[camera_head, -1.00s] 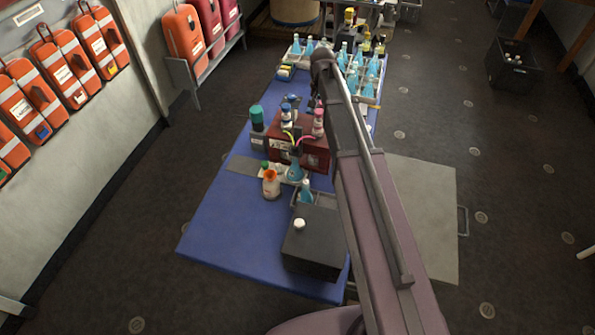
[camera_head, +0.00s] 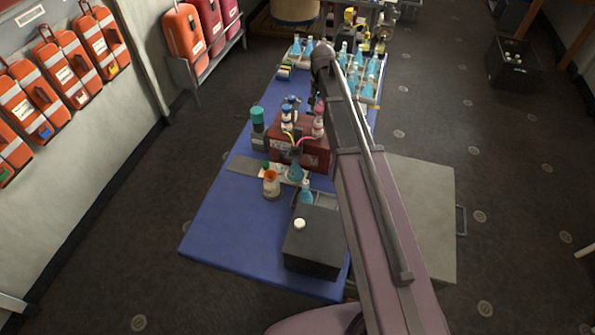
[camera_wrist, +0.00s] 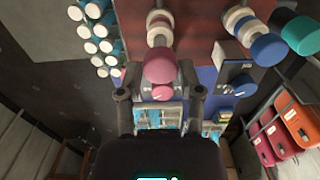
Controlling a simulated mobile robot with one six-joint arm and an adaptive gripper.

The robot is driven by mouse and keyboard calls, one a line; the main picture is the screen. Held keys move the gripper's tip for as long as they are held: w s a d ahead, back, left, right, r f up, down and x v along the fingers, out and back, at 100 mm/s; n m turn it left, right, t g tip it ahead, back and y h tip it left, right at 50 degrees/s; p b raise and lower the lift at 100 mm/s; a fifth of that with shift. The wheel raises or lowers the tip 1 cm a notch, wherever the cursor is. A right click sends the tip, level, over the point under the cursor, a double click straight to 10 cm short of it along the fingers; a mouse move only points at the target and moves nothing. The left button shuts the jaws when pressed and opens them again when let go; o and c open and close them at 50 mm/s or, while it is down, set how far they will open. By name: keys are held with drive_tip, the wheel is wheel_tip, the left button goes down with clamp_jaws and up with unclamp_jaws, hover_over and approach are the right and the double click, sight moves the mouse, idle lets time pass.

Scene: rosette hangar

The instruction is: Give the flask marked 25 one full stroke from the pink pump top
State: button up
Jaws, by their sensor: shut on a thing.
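The pink pump top (camera_head: 319,109) stands at the right of the dark red dispenser box (camera_head: 312,155) in the head view. In the wrist view the pink pump top (camera_wrist: 160,66) lies between the two fingers of my gripper (camera_wrist: 160,97), which is shut on it. My arm partly covers this spot in the head view. A blue-filled flask (camera_head: 295,172) stands in front of the box, near the yellow and pink tubes. No number is readable on any flask.
Racked flasks (camera_head: 365,72) fill the far end. The blue table (camera_head: 225,230) is clear at the near left.

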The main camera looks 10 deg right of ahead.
drive_tip(key=shift+d+r+p, duration=0.1)
drive_tip(key=shift+r+p, duration=0.75)
drive_tip(key=shift+r, duration=0.05)
drive_tip(key=shift+f+b, duration=2.05)
idle(1.2)
drive_tip(key=o, duration=0.8)
drive_tip(key=shift+r, duration=0.1)
drive_tip(key=shift+o, duration=0.2)
drive_tip(key=shift+r+p, duration=3.5)
drive_tip(key=shift+p, duration=0.05)
